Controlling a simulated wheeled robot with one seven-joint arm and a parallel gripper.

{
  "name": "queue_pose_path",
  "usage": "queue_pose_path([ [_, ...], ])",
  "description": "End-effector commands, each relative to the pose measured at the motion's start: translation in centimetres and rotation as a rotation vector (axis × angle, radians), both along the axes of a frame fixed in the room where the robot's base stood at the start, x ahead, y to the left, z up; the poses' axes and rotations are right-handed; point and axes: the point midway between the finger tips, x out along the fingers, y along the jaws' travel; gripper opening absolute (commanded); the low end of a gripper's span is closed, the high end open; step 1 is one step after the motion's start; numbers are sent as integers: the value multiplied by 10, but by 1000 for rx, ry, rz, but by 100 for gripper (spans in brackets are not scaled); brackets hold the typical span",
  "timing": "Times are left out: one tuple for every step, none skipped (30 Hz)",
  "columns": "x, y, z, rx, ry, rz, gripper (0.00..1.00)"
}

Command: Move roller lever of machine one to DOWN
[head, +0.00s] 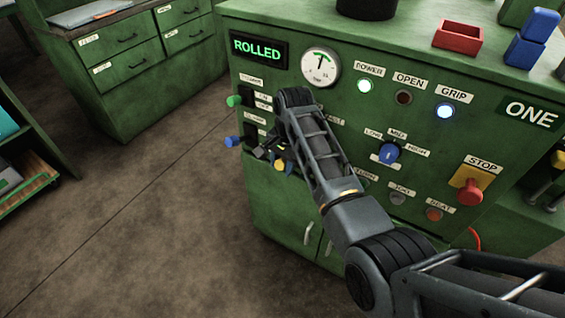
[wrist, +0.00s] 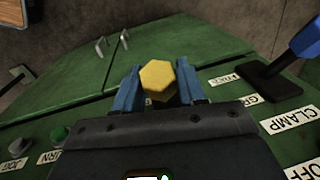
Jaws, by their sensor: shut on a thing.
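Machine one (head: 290,205) is a green cabinet with the sign ONE at its right and a lit display (head: 259,49) reading ROLLED. A yellow lever knob (head: 281,165) sticks out low at the left of its front. In the wrist view the yellow six-sided knob (wrist: 157,73) sits between the two blue fingers of my gripper (wrist: 158,82), which is shut on it. My arm and gripper hide the lever's shaft and slot. I cannot read a label that names this lever as the roller lever.
A green-knobbed lever (head: 235,101) and a blue-knobbed lever (head: 233,141) stick out left of my gripper. The blue one stands close at the right in the wrist view (wrist: 308,36). A red stop button (head: 470,192) is at the right. The floor at left is clear.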

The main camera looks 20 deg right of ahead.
Motion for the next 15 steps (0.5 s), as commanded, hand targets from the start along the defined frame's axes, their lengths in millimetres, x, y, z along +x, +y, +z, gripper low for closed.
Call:
queue_pose_path([
  [0, 0, 0, 0, 0, 0, 20],
  [0, 0, 0, 0, 0, 0, 17],
  [0, 0, 0, 0, 0, 0, 14],
  [0, 0, 0, 0, 0, 0, 11],
  [0, 0, 0, 0, 0, 1, 8],
  [0, 0, 0, 0, 0, 1, 4],
  [0, 0, 0, 0, 0, 1, 1],
  [0, 0, 0, 0, 0, 1, 0],
  [0, 0, 0, 0, 0, 1, 0],
  [0, 0, 0, 0, 0, 1, 0],
  [0, 0, 0, 0, 0, 1, 0],
  [0, 0, 0, 0, 0, 1, 0],
  [0, 0, 0, 0, 0, 1, 0],
  [0, 0, 0, -1, -1, 1, 0],
  [0, 0, 0, -2, -1, 2, 0],
])
